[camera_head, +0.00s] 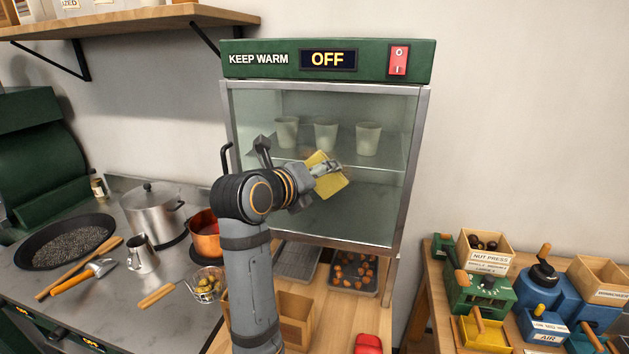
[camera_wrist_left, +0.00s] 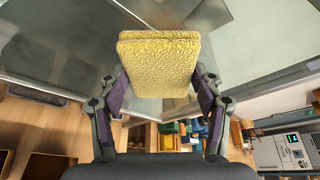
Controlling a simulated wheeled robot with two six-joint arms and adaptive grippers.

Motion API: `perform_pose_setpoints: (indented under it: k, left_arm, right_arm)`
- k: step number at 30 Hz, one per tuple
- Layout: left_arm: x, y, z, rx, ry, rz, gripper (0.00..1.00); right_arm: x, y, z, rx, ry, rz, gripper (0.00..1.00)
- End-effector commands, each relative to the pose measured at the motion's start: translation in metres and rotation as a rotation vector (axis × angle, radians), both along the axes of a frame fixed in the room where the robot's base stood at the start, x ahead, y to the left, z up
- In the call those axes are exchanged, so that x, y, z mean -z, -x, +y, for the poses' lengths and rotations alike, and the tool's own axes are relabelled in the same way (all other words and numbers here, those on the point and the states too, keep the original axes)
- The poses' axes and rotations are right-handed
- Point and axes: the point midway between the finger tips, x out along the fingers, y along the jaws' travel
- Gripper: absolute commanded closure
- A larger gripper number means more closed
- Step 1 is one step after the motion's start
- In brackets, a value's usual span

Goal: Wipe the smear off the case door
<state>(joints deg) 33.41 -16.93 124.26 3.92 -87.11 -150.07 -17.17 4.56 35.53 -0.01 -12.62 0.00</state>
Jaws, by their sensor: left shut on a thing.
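The green-topped warming case (camera_head: 240,71) stands at the back, with OFF on its display and a glass door (camera_head: 365,205) in a metal frame. My left gripper (camera_head: 326,169) is in front of the door, shut on a yellow sponge or cloth (camera_head: 331,185). In the left wrist view the yellow sponge (camera_wrist_left: 158,65) sits between both fingers, with the glass behind it. I cannot tell whether it touches the glass. No smear can be made out on the door; the arm and sponge hide part of it. My right gripper is not in view.
Several cups (camera_head: 368,138) stand on a shelf inside the case. Below it are a tray of chestnuts (camera_head: 356,272) and a red object (camera_head: 367,344). A pot (camera_head: 152,212) and a pan (camera_head: 66,244) are on the left counter. A nut press (camera_head: 480,290) stands on the right table.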

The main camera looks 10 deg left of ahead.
Motion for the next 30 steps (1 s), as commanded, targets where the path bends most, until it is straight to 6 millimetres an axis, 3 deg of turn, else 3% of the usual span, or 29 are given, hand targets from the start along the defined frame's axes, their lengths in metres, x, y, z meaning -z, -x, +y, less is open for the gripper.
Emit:
perform_pose_setpoints:
  k: [3, 9, 16, 24, 30]
  left_arm:
    - [-0.001, 0.002, 0.004, 0.018, 0.022, 0.010, 0.60]
    - [0.000, 0.003, 0.020, 0.018, 0.024, 0.008, 0.60]
    - [0.001, 0.002, 0.024, 0.017, 0.023, 0.008, 0.60]
    - [0.002, -0.001, 0.052, 0.016, 0.017, 0.009, 0.60]
    - [0.001, -0.002, 0.061, 0.018, 0.024, 0.009, 0.60]
  right_arm:
    - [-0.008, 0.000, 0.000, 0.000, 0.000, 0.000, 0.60]
    - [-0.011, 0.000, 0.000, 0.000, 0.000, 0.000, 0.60]
    - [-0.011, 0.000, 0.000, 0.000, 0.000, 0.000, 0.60]
    - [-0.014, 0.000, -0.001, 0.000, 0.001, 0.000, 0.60]
    - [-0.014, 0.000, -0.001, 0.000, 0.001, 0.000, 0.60]
